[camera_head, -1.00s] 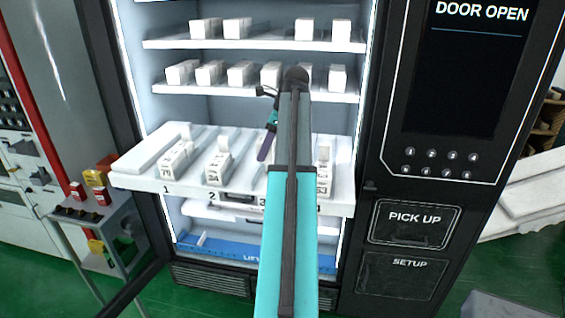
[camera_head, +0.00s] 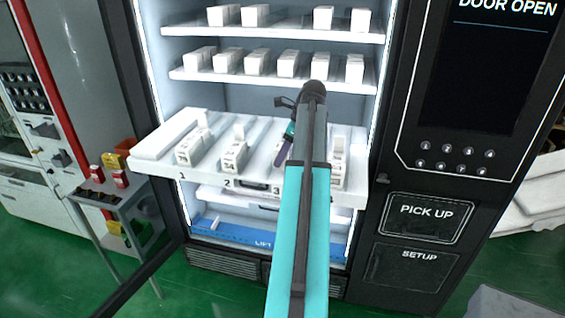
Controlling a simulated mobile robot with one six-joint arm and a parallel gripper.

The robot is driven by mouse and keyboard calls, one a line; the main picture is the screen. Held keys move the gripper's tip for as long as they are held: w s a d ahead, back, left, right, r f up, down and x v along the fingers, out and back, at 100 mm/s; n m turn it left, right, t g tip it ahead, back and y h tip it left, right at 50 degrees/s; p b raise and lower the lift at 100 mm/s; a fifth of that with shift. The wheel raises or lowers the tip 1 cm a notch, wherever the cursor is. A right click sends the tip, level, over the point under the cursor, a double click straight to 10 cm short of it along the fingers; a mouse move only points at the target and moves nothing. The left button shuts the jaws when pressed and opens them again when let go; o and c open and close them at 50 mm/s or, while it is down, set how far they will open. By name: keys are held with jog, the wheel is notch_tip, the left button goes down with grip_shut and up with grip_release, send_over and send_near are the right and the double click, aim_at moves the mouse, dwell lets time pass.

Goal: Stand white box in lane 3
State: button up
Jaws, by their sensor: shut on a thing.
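The pulled-out white shelf (camera_head: 150,165) has numbered lanes, with 1, 2 and 3 readable on its front edge. White boxes stand in lane 1 (camera_head: 195,146) and lane 2 (camera_head: 234,152), and another stands in the lane right of my arm (camera_head: 338,172). My gripper (camera_head: 284,152) shows as a purple and teal part over lane 3, low above the shelf. It is shut, but the white box in it is hidden behind my arm. I cannot tell whether that box touches the shelf. My arm also covers much of lane 3.
Fixed shelves (camera_head: 200,72) with rows of white boxes are above and behind the pulled-out shelf. The machine's black control panel (camera_head: 440,150) stands at the right. A small grey stand (camera_head: 125,200) with red and yellow boxes stands at the left, beside the open door.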

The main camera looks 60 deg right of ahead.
jog(key=shift+f, duration=0.1)
jog(key=shift+f+p, duration=0.75)
jog(key=shift+f, duration=1)
jog(key=shift+f, duration=0.15)
jog(key=o, duration=1.2)
jog(key=shift+c, duration=0.2)
jog(key=shift+r, duration=0.25)
jog(key=b+v, duration=0.4)
jog(key=v, duration=0.7)
jog(key=shift+r+b, duration=0.4)
jog(key=shift+s, duration=0.15)
